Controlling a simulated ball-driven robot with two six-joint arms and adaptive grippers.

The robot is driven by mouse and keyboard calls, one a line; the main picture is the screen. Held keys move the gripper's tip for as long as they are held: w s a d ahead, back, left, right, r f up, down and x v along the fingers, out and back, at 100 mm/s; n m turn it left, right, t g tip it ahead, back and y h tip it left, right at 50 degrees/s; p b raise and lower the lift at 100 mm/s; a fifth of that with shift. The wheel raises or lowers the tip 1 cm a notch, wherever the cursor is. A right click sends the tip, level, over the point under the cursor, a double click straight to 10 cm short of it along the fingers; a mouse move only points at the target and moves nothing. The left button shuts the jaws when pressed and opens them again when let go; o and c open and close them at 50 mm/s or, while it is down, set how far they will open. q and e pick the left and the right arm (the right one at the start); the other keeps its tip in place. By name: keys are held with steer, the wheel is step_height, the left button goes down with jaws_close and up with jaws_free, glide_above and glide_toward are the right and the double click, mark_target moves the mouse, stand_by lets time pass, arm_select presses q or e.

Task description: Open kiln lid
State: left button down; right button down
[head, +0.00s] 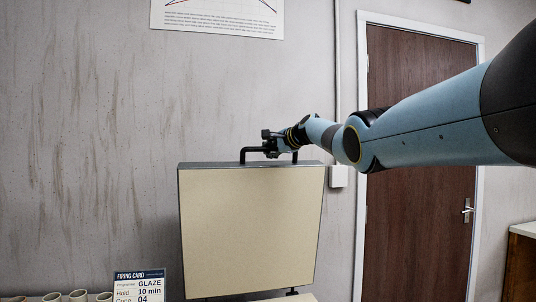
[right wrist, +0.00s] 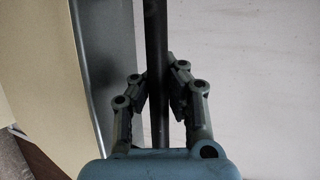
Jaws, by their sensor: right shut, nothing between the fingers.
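The kiln lid (head: 250,230) stands upright in the head view, its pale beige face toward me and a dark grey edge on top. A black bar handle (head: 252,150) rises from that top edge. My right gripper (head: 270,143) is at the handle, its arm coming in from the right. In the right wrist view the handle bar (right wrist: 154,30) runs up the picture by my right gripper's fingertips (right wrist: 158,78), with the lid (right wrist: 45,60) on the left. The right gripper is shut with nothing held. My left gripper is out of view.
A firing card (head: 139,284) and several small pale cups (head: 78,296) are at the bottom left. A brown door (head: 420,130) and a grey conduit on the wall are to the right. The wall left of the lid is clear.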

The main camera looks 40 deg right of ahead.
steer(key=shift+w+d+r, duration=0.1)
steer(key=shift+w+r, duration=0.05)
steer(key=shift+r, duration=0.05)
steer(key=c, duration=1.2)
jaws_free()
steer(key=shift+s+r, duration=0.1)
steer(key=shift+s, duration=0.15)
steer(key=shift+c, duration=0.2)
steer(key=shift+w, duration=0.1)
